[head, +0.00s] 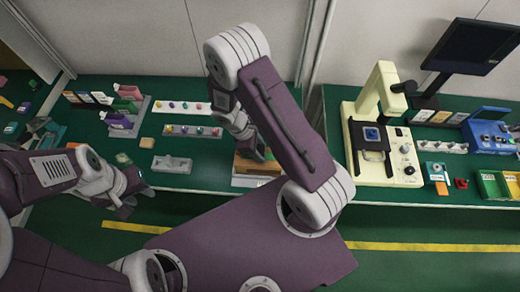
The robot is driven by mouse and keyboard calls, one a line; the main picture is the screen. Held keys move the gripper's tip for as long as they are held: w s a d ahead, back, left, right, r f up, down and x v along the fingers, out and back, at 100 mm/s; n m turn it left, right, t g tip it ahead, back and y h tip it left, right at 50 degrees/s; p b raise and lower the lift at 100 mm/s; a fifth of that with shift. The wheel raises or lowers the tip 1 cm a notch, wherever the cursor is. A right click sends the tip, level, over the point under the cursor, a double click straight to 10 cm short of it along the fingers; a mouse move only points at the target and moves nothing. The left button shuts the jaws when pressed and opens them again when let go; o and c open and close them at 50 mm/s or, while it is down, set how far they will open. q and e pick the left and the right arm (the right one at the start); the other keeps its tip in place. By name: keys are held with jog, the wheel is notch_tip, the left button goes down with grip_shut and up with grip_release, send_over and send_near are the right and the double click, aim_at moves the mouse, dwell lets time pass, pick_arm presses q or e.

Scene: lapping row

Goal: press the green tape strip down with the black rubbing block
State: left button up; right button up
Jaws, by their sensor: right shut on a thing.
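My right gripper (258,154) points down over an orange-brown board (245,168) on a pale base near the bench's front edge. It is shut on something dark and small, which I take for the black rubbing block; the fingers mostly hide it. I cannot make out the green tape strip; the gripper and arm cover part of the board, and the bench is green too. Whether the block touches the board I cannot tell. My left gripper (134,200) is open and empty, in front of the bench edge at the left.
On the green bench (210,90) stand a grey fixture (172,164), a tan block (147,142) and two rails of coloured knobs (183,107). A cream microscope-like machine (376,120) and a monitor (473,46) stand at right. The front middle of the bench holds little.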

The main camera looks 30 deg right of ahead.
jog(key=shift+s, duration=0.1)
dwell(0.4)
notch_tip(320, 180, up, 7)
jog(key=p, duration=0.6)
jog(key=shift+p, duration=0.3)
